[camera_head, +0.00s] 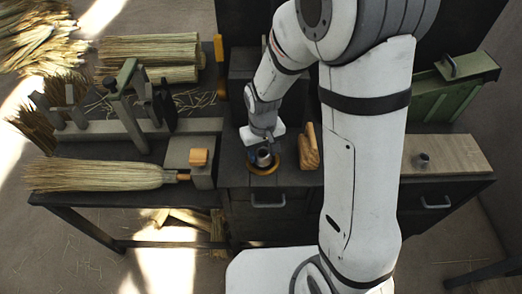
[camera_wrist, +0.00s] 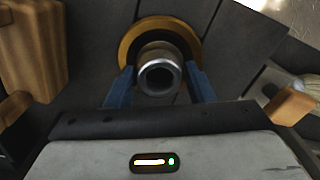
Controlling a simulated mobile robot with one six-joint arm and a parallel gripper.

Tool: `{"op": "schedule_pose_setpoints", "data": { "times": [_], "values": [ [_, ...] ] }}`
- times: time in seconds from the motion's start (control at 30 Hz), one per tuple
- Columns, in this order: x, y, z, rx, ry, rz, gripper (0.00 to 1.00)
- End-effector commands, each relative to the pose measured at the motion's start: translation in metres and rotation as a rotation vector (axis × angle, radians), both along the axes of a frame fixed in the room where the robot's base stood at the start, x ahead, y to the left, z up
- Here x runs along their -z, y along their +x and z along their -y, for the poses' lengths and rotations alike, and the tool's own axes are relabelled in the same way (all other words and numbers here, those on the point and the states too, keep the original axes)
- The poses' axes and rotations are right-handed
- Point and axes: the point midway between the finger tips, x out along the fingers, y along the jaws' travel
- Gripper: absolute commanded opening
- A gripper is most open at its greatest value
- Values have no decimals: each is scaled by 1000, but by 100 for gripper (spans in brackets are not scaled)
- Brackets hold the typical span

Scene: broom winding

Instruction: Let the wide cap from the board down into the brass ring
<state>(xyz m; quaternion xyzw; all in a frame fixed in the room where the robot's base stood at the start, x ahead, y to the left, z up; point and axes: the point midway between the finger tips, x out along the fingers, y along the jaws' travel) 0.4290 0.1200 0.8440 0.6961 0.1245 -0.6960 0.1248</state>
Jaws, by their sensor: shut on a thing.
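The brass ring (camera_head: 252,168) lies flat on the dark bench top, and it also shows in the wrist view (camera_wrist: 127,50). A grey metal cap (camera_head: 264,158), round with a dark hole in its top, stands upright over the ring; in the wrist view it is the cap (camera_wrist: 160,53) between my blue fingers. My gripper (camera_wrist: 160,75) is shut on this cap. The ring shows around the cap's far side and flanks; its near part is hidden. I cannot tell whether the cap's lower end is inside the ring or just above it.
A wooden block (camera_head: 308,148) stands close to the right of the ring. A wooden board (camera_head: 452,155) at the right bears another small grey cap (camera_head: 422,160). A straw broom (camera_head: 100,175) and a dark clamp frame are at the left. A green box (camera_head: 452,85) stands at the back right.

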Motion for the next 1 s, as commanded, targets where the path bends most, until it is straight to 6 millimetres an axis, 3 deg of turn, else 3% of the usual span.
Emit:
{"op": "schedule_pose_setpoints", "data": {
  "times": [0.23, 0.27, 0.57, 0.83, 1.0],
  "values": [
    [1, 0, 0, -1, 0, 0, 27],
    [1, 0, 0, -1, 0, 0, 50],
    [1, 0, -1, -1, 0, 0, 74],
    [-1, 0, -1, -2, 0, 0, 74],
    [-12, 0, -1, -2, 0, 1, 74]
  ]
}}
